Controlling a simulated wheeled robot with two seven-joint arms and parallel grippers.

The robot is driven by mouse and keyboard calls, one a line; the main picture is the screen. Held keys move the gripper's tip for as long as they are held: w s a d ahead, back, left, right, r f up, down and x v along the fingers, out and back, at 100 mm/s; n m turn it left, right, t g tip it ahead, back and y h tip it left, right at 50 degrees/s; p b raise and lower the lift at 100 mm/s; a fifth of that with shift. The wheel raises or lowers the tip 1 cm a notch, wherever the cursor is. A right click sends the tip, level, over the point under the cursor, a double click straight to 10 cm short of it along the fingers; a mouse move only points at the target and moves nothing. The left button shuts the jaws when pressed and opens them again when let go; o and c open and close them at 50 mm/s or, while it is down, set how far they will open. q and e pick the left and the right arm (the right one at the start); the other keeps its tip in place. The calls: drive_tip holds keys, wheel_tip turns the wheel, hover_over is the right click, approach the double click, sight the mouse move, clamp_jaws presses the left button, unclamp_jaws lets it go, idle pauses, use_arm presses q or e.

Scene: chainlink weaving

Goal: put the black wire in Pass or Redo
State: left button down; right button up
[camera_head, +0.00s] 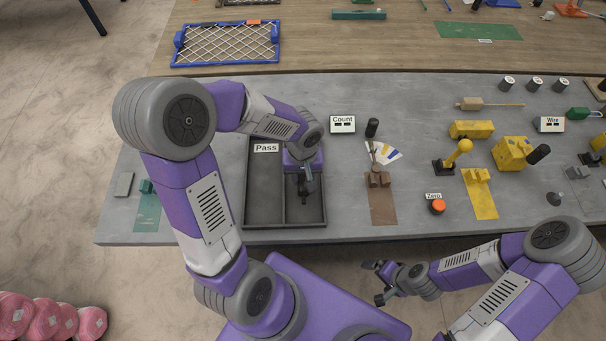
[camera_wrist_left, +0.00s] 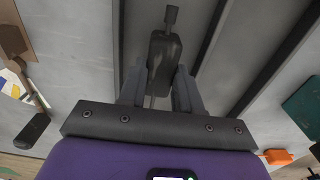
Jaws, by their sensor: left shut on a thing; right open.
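A dark tray (camera_head: 248,205) with two compartments lies on the grey bench in the head view. The left compartment carries the Pass label (camera_head: 266,148). Any label on the right compartment is hidden behind my left arm. My left gripper (camera_head: 305,187) is over the right compartment, pointing down. It is shut on a dark elongated piece with a thin end, which I take for the black wire (camera_wrist_left: 165,55). I cannot tell whether the piece touches the tray floor. My right gripper (camera_head: 379,281) is open and empty, in front of the bench's near edge.
A Count sign (camera_head: 342,124), a black cylinder (camera_head: 372,128) and a brown stand (camera_head: 379,180) are right of the tray. Yellow fixtures (camera_head: 479,178) and an orange Zero button (camera_head: 437,206) lie further right. A teal mat (camera_head: 147,212) lies to the left.

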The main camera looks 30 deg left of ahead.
use_arm(q)
drive_tip(key=shift+f+b, duration=0.65)
drive_tip(key=shift+b, duration=0.1)
idle(0.5)
drive_tip(key=c, duration=0.7)
unclamp_jaws()
wheel_tip(320, 180, up, 8)
drive_tip(key=shift+f+p, duration=0.15)
drive_tip(key=shift+p, duration=0.95)
